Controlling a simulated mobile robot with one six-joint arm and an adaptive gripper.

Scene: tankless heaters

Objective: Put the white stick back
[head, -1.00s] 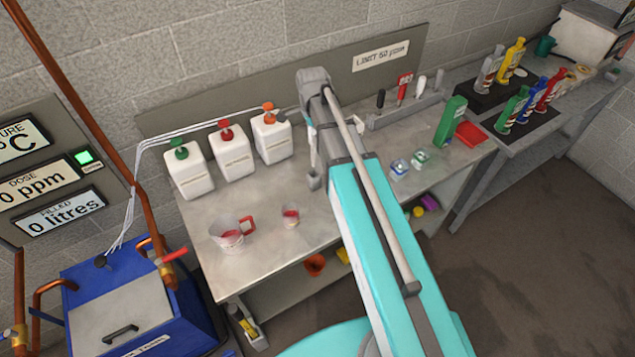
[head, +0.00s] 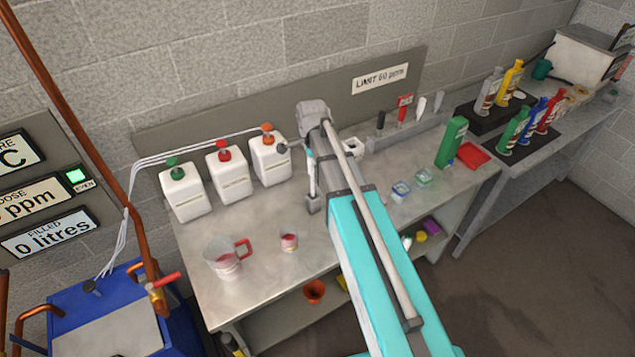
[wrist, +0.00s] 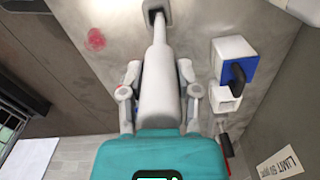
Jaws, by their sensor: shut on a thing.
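My gripper (wrist: 157,95) is shut on the white stick (wrist: 158,75), with a finger on each side of its thick body. The stick narrows away from the gripper to a grey square end piece (wrist: 154,14) with a dark opening; I cannot tell whether that piece belongs to the stick. In the head view the stick (head: 313,177) hangs roughly upright over the bench, its lower end at the grey piece (head: 313,205). I cannot tell whether it touches the bench. A grey rack (head: 400,138) at the back holds black, red and white upright items.
Three white canisters (head: 230,175) stand left of my arm. A white box (head: 351,147), green box (head: 452,142) and red tray (head: 473,154) are to the right. The front left bench (head: 260,285) is mostly clear.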

